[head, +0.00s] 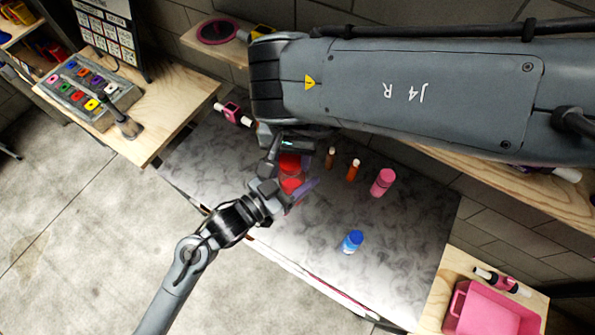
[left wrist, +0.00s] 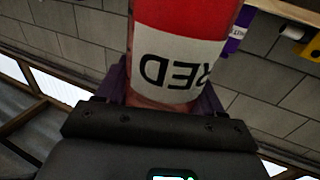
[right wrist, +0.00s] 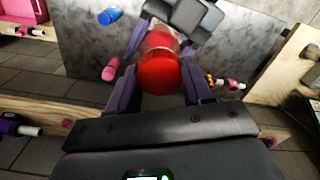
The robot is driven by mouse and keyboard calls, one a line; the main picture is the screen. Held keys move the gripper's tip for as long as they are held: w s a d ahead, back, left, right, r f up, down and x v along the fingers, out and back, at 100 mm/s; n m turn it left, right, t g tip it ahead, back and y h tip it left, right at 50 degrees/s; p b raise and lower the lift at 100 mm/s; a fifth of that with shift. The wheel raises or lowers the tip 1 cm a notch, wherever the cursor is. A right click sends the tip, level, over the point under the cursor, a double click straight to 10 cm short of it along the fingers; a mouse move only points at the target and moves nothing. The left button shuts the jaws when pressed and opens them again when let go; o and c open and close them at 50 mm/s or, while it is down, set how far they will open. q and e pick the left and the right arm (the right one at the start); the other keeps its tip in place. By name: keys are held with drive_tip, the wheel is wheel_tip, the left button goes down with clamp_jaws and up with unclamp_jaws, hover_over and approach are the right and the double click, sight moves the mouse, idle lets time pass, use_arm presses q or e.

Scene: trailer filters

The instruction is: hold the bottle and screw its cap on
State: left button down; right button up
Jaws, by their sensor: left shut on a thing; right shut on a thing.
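The left wrist view shows the bottle (left wrist: 180,45) close up, with a white label reading RED upside down. My right gripper (right wrist: 160,80) is shut on the red cap (right wrist: 158,74), its purple fingers on either side. The clear bottle body shows behind the cap, in line with it. The cap hides the bottle neck, so I cannot tell how far it is seated.
A pink bin (head: 490,313) is at the lower right. A tray of colours (head: 92,92) sits at the upper left. The table's front is clear.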

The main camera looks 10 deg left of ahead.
drive_tip(key=m, duration=1.2)
drive_tip(key=shift+f, duration=0.1)
drive_tip(key=m, duration=0.7)
drive_tip(key=shift+m, duration=0.4)
drive_tip(key=m, duration=1.1)
drive_tip(key=shift+m, duration=0.3)
drive_tip(key=m, duration=1.2)
drive_tip(key=shift+m, duration=0.4)
drive_tip(key=m, duration=0.6)
drive_tip(key=o, duration=1.1)
drive_tip(key=shift+o, duration=0.2)
